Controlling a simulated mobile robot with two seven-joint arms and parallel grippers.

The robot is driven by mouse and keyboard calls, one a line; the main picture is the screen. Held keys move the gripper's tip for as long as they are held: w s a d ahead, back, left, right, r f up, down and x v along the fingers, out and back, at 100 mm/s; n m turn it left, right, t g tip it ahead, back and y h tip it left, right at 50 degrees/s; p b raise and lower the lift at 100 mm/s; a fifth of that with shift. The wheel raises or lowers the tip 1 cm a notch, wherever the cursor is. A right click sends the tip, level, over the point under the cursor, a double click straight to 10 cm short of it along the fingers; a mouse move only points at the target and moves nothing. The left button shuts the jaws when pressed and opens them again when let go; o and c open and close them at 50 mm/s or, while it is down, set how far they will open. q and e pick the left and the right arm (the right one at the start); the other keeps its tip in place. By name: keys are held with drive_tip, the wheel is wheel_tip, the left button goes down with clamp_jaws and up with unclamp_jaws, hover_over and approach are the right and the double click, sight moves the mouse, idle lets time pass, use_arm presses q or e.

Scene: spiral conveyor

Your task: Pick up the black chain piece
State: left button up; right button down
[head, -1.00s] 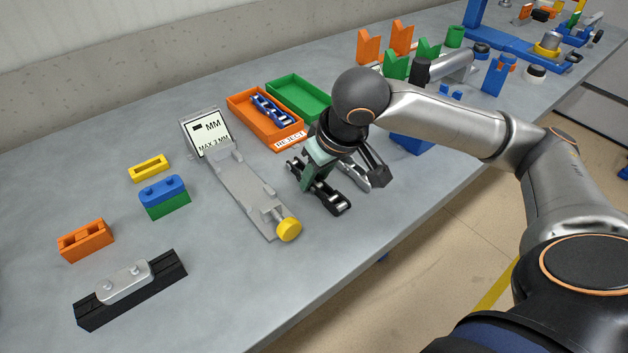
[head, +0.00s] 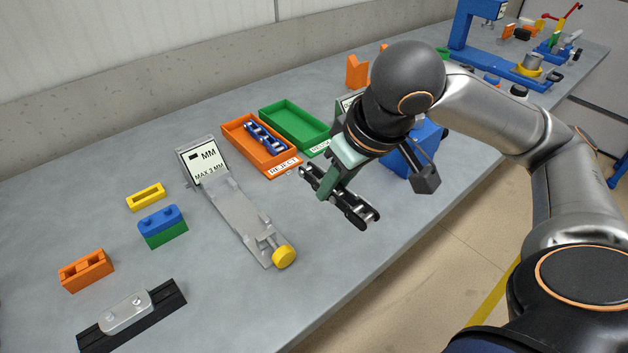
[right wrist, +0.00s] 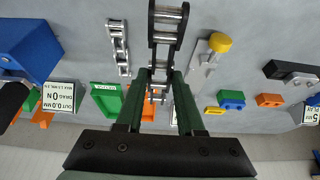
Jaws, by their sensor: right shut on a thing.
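The black chain piece (head: 352,207) is held by my right gripper (head: 332,186) and hangs tilted above the table in the head view. In the right wrist view the chain piece (right wrist: 167,25) sits between the two green fingers of the gripper (right wrist: 158,82), which are shut on it, and extends out past their tips. My left gripper is in neither view.
A grey gauge (head: 235,205) with a yellow knob stands left of the chain. An orange reject tray (head: 237,132) holding a blue chain and a green tray (head: 292,112) lie behind. A silver chain (right wrist: 119,45) lies on the table.

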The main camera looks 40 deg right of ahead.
sight(352, 201)
drive_tip(key=s+b, duration=0.2)
drive_tip(key=s+r+b, duration=0.1)
drive_tip(key=s+b, duration=0.1)
drive_tip(key=shift+s+d, duration=0.2)
drive_tip(key=shift+s+d+r+b, duration=0.1)
drive_tip(key=shift+s+r+b, duration=0.25)
drive_tip(key=shift+s, duration=0.2)
drive_tip(key=shift+s+d+r+b, duration=0.1)
drive_tip(key=shift+s+r+b, duration=0.1)
drive_tip(key=shift+s+r, duration=0.3)
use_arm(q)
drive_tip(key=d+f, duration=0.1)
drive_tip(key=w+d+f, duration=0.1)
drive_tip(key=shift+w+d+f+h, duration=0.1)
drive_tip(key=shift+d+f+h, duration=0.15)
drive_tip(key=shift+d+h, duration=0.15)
use_arm(e)
drive_tip(key=shift+s+r, duration=0.15)
drive_tip(key=shift+s, duration=0.3)
